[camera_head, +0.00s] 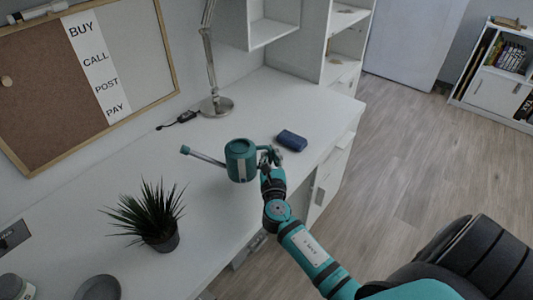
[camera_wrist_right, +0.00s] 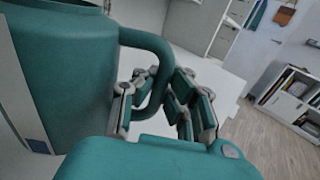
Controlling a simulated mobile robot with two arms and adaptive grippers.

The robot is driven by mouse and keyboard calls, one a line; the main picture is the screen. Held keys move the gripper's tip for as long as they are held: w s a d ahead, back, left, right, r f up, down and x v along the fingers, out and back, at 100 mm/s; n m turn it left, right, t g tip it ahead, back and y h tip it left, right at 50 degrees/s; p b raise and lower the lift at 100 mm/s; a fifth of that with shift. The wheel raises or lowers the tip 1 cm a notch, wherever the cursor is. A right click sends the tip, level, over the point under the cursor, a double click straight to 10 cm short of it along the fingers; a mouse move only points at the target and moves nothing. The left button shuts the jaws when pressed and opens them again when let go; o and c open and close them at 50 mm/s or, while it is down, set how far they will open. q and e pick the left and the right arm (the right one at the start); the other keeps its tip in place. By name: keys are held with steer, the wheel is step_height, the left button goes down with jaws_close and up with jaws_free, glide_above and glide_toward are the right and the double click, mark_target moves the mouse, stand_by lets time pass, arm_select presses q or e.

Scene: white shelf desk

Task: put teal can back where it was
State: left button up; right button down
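The teal can (camera_head: 241,163), a watering can with a pale label band and a thin grey spout pointing left, is upright over the white desk (camera_head: 215,222). I cannot tell whether its base touches the desk. In the right wrist view the can's body (camera_wrist_right: 62,75) fills the left side, and its looped handle passes between my fingers. My right gripper (camera_head: 268,158) is at the handle, on the can's right side. In the wrist view its fingers (camera_wrist_right: 163,102) close around the handle. My left gripper is not in view.
A blue case (camera_head: 291,140) lies just right of the can. A lamp base (camera_head: 216,106) stands behind it. A potted plant (camera_head: 160,240) is in front left. A dark round dish (camera_head: 98,289) and a jar (camera_head: 14,287) are at the lower left. The desk between plant and lamp is mostly clear.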

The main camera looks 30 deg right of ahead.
steer(key=x, duration=0.5)
steer(key=shift+w+d+f, duration=0.15)
steer(key=shift+f, duration=0.1)
step_height(320, 180, down, 2)
steer(key=shift+f+b, duration=0.2)
steer(key=shift+b, duration=0.65)
steer(key=shift+f, duration=0.55)
steer(key=shift+f+b, duration=0.15)
steer(key=shift+b, duration=0.2)
steer(key=c, duration=1.5)
jaws_free()
